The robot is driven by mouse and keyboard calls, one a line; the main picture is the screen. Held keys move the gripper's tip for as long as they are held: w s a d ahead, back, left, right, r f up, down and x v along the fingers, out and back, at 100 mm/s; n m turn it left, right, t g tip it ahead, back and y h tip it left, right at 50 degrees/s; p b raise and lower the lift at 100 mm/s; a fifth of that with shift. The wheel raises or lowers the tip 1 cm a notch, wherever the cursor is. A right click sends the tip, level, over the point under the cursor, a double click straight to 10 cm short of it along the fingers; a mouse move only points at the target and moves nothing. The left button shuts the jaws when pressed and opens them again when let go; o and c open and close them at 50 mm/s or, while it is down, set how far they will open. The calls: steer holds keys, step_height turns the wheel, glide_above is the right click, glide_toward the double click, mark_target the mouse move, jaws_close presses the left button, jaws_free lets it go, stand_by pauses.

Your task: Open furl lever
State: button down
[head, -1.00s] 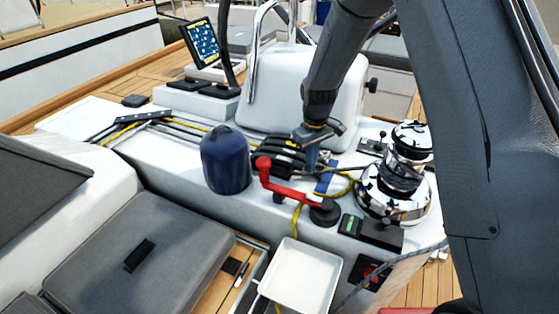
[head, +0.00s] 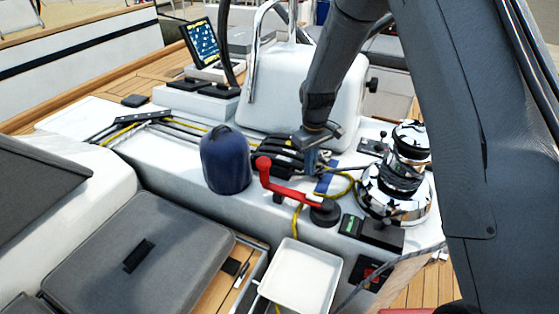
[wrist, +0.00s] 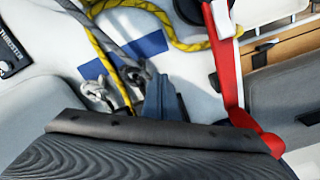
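A bank of black line clutches with levers (head: 277,157) sits on the white cockpit console, in front of the white pod. I cannot read which lever is the furl lever. My gripper (head: 312,162) points down at the right end of the bank, close beside it. In the wrist view its blue-grey fingers (wrist: 164,98) are together, with nothing seen between them, above the white deck and close to rope ends. A dark grey ribbed shape fills the bottom of that view and hides what lies below. Contact with a lever cannot be made out.
A red winch handle (head: 290,190) stands just in front and also crosses the wrist view (wrist: 226,70). A blue covered winch (head: 226,160) is at left, a chrome winch (head: 396,190) at right. A yellow rope (wrist: 150,12) runs nearby. A white tray (head: 301,274) lies below.

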steer(key=shift+w+a, duration=0.15)
steer(key=shift+a, duration=0.15)
steer(key=shift+w+a+r+p, duration=0.1)
steer(key=shift+r+p, duration=0.15)
steer(key=shift+r, duration=0.25)
steer(key=shift+w+a+r+p, duration=0.1)
steer(key=shift+r+p, duration=0.15)
steer(key=shift+r, duration=0.2)
steer(key=shift+a+r, duration=0.1)
